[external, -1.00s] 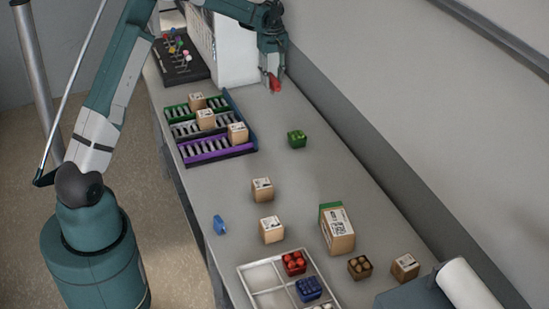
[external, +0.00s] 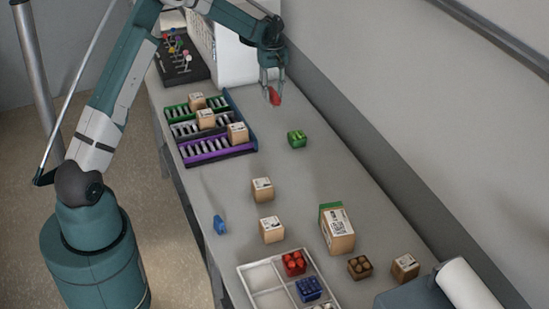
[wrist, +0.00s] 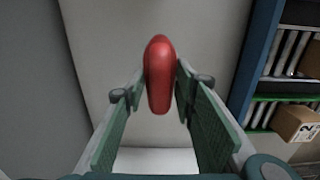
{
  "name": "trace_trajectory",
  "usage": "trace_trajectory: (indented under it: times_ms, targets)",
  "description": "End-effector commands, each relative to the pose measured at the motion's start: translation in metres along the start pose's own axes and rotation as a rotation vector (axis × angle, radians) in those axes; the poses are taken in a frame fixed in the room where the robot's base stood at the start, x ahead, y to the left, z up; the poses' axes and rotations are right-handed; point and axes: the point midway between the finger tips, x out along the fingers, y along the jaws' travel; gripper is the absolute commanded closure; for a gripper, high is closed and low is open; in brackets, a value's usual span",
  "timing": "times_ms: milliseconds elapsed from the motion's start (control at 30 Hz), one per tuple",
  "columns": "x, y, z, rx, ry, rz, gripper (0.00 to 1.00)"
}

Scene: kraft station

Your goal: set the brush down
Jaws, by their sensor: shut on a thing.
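The brush shows as a smooth, rounded red piece (external: 274,96) at the far end of the table, near the wall. In the wrist view the red brush (wrist: 159,75) stands lengthwise between my fingertips; no bristles can be made out. My gripper (external: 273,84) points down and is shut on it, with the fingers (wrist: 160,88) on either side. Whether the brush's lower end touches the table cannot be told.
The table (external: 330,165) is bare around the brush. A white box (external: 233,62) stands to its left, and a slotted rack (external: 213,148) with cartons lies nearer left. A green block (external: 297,139) sits nearer the camera. The wall runs along the right.

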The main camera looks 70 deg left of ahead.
Motion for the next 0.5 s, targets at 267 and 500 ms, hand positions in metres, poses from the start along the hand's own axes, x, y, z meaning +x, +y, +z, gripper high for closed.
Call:
trace_trajectory:
  times_ms: [267, 500]
  targets:
    - [0.028, 0.000, 0.000, 0.000, 0.000, 0.000, 0.86]
    - [0.033, 0.000, 0.000, 0.000, 0.000, 0.000, 0.86]
